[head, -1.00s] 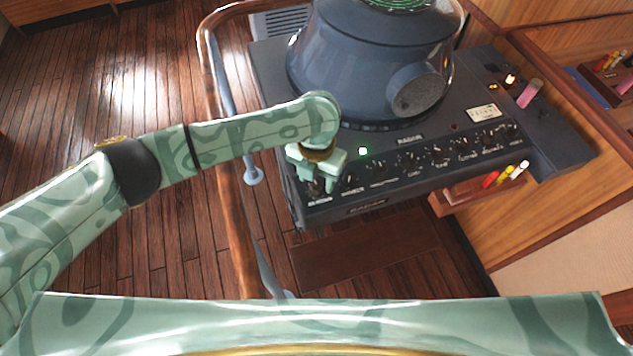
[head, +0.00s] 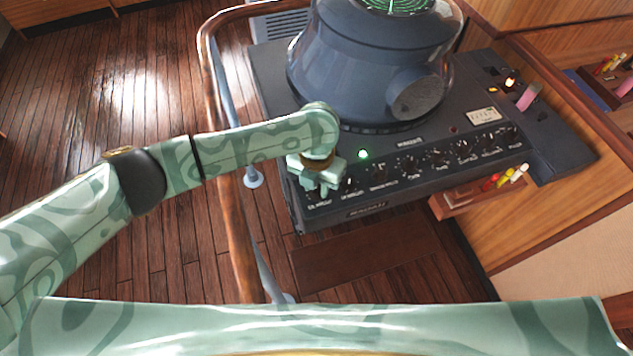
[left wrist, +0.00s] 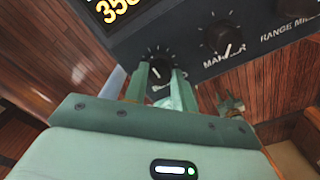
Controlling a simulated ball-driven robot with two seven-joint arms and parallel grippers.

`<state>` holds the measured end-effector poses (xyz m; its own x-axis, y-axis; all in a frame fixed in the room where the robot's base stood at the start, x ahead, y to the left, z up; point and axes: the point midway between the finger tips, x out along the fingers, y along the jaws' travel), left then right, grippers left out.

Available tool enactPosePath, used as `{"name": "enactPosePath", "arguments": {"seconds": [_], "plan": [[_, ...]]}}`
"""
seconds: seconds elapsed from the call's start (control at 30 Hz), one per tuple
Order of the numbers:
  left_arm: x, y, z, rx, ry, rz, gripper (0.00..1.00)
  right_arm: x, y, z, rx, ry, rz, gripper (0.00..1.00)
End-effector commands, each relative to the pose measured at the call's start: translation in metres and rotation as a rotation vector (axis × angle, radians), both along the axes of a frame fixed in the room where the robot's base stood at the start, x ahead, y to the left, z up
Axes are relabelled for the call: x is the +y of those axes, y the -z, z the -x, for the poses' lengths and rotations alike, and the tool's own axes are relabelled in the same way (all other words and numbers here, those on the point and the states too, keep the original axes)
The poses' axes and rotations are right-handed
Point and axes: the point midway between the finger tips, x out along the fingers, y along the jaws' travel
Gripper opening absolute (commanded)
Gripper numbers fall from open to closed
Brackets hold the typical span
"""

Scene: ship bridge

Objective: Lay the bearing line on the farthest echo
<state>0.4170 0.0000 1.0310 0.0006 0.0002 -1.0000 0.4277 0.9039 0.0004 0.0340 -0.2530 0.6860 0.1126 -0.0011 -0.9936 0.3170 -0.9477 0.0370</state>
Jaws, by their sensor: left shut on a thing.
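The radar console (head: 357,215) has a dark sloping panel with a row of black knobs. The round blue-grey radar housing (head: 340,65) stands on it; only the near part of its green-lit screen (head: 398,4) shows at the top edge. My left gripper (head: 320,190) is at the leftmost knob. In the left wrist view its fingers (left wrist: 158,80) are shut around that black knob (left wrist: 158,68), whose label is partly covered. Part of a yellow digital readout (left wrist: 118,8) shows beyond it. I cannot see the bearing line or the echoes clearly. My right gripper is out of view.
A copper-coloured handrail (head: 232,215) runs beside the console, under my left arm. Colored pens stand in a wooden holder (head: 465,203) at the console's front right. Another black knob (left wrist: 222,38) is close to the right of the gripped one.

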Motion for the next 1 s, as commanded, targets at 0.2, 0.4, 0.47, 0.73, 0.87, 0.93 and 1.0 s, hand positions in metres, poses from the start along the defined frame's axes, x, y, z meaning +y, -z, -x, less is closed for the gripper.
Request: {"name": "enactPosePath", "arguments": {"seconds": [0.2, 0.4, 0.47, 0.73, 0.87, 0.93, 1.0], "plan": [[0.000, -0.004, 0.000, 0.002, -0.110, 0.000, 0.04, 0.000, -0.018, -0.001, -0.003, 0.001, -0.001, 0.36], [0.000, -0.005, 0.001, 0.003, -0.279, 0.000, 0.04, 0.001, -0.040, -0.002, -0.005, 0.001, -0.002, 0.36], [0.000, -0.005, 0.001, 0.003, -0.336, -0.001, 0.04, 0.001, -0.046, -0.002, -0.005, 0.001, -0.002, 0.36], [0.000, -0.004, 0.001, 0.002, -0.593, 0.000, 0.04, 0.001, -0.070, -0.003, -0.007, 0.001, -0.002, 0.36], [-0.001, -0.004, 0.001, 0.003, -0.717, 0.001, 0.04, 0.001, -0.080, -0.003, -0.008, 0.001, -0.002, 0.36], [0.000, -0.003, 0.001, 0.003, -0.784, -0.001, 0.04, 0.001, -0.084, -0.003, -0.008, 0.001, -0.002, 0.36], [-0.001, -0.003, 0.001, 0.003, -0.850, -0.001, 0.04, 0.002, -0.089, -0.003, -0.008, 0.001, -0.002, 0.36]]}}
